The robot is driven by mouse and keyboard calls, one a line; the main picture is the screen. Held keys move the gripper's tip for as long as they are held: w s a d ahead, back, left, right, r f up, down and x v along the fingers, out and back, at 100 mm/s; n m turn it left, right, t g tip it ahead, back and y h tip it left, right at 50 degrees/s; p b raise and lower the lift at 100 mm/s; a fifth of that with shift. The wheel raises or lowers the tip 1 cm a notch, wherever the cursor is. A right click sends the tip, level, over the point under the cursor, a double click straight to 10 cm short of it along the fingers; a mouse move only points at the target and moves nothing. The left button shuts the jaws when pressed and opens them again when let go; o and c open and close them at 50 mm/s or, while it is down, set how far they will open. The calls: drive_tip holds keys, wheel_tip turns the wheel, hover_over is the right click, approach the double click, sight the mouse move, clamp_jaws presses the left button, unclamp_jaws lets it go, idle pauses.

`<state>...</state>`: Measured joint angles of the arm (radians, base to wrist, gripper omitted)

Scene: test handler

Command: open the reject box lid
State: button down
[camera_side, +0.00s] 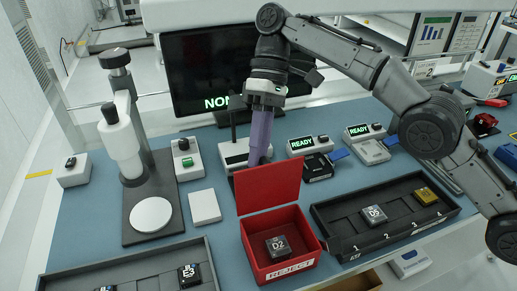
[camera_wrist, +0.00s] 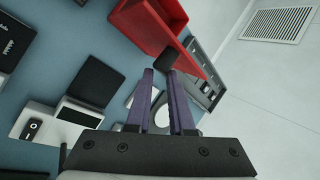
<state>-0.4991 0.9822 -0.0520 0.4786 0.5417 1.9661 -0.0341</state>
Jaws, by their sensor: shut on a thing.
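The red reject box (camera_side: 283,270) stands at the front middle of the bench, labelled REJECT. Its red lid (camera_side: 270,188) is raised, standing up at the box's back edge, so the inside shows. A dark module marked D2 (camera_side: 278,247) lies in the box. My gripper (camera_side: 258,158) is at the lid's upper edge, its purple fingers pointing down and partly hidden behind the lid. In the wrist view, the fingertips of my gripper (camera_wrist: 162,74) are at the lid's small black handle (camera_wrist: 166,60), shut on it. The red lid (camera_wrist: 196,58) is beside them.
A black tray (camera_side: 345,242) with modules stands right of the box. Another tray (camera_side: 140,270) is at the front left. A press-like stand (camera_side: 150,215) and a white block (camera_side: 204,206) are to the left. Testers reading READY (camera_side: 302,143) and a monitor (camera_side: 205,70) are behind.

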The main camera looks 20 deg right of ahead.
drive_tip(key=shift+w+d+f, duration=0.15)
drive_tip(key=shift+d+f, duration=0.45)
drive_tip(key=shift+f, duration=0.15)
drive_tip(key=c, duration=0.7)
unclamp_jaws()
drive_tip(key=shift+r, duration=0.2)
drive_tip(key=shift+a+r, duration=0.15)
drive_tip(key=shift+s+r, duration=0.1)
drive_tip(key=shift+s, duration=0.1)
